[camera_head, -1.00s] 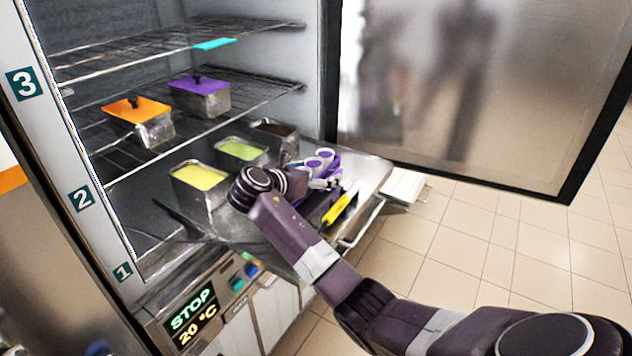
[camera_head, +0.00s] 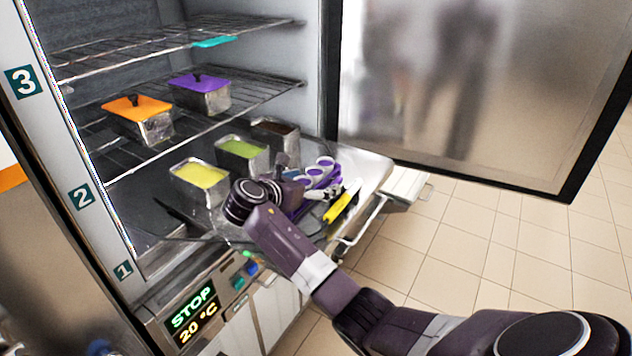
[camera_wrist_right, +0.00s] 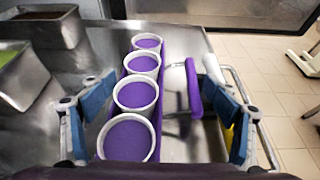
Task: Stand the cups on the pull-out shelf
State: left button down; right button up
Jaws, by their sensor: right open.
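Several white cups with purple tops (camera_wrist_right: 135,95) stand upright in a row in a purple holder (camera_wrist_right: 157,112) on the steel pull-out shelf (camera_wrist_right: 95,42). In the head view, some of these cups (camera_head: 325,162) show just beyond my right gripper (camera_head: 318,190). In the right wrist view, my right gripper (camera_wrist_right: 157,98) is open, with its blue-padded fingers apart on both sides of the row. Nothing is held between them. The head view shows the shelf (camera_head: 371,172) at the freezer's lowest level, partly hidden by my right arm. My left gripper is not in view.
Steel tubs with yellow (camera_head: 200,176), green (camera_head: 241,148) and dark brown (camera_head: 275,128) contents stand left of the cups. A purple-handled tool (camera_wrist_right: 193,88) and a yellow-handled one (camera_head: 342,203) lie right of the row. The open freezer door (camera_head: 460,90) stands behind.

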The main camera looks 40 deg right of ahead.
jog(key=b+v, duration=0.1)
jog(key=v, duration=0.8)
jog(key=shift+s+a+r, duration=0.15)
jog(key=shift+a+r, duration=0.05)
jog(key=shift+a, duration=0.1)
